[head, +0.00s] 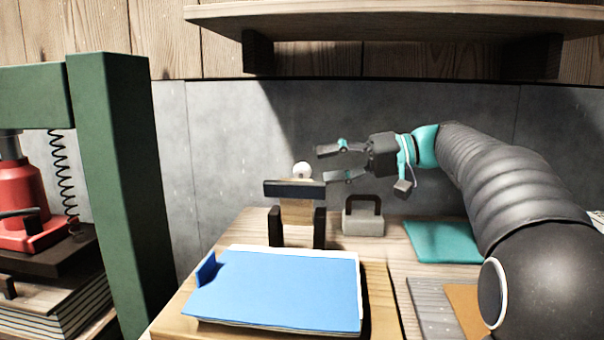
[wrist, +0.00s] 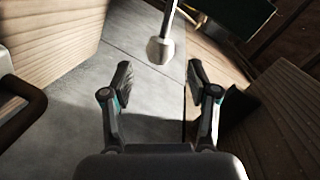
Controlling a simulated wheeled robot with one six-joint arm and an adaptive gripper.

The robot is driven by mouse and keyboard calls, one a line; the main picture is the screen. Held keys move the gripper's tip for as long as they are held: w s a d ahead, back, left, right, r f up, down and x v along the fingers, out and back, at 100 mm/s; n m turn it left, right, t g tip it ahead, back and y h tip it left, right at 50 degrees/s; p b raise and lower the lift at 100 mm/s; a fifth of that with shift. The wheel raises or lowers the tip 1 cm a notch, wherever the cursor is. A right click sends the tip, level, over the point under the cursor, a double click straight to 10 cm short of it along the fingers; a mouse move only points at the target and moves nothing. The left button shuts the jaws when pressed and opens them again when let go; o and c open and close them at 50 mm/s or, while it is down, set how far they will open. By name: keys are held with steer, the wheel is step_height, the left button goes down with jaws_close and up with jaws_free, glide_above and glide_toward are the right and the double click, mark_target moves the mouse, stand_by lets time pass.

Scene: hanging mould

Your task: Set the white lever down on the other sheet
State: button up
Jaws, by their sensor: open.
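A white rounded knob (head: 302,170), which looks like the end of the white lever, shows above a dark bar on a small stand. In the wrist view the knob (wrist: 160,50) sits on a thin shaft, just beyond the fingertips and between their lines. My gripper (head: 328,164) is open and empty, pointing left, with its fingertips close to the right of the knob. Both fingers (wrist: 160,76) are apart in the wrist view. A blue sheet (head: 280,292) lies on a wooden board in front. A teal sheet (head: 443,242) lies on the bench to the right, partly behind my arm.
The stand's dark bar (head: 294,189) is below my gripper. A grey block with a dark handle (head: 362,221) stands right of it. A green frame (head: 120,180) with a red jack (head: 25,205) is at left. A wooden shelf (head: 400,22) overhangs the back.

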mark_target(303, 170)
steer(key=x, duration=0.6)
steer(key=shift+b, duration=0.4)
steer(key=shift+d, duration=0.1)
jaws_close()
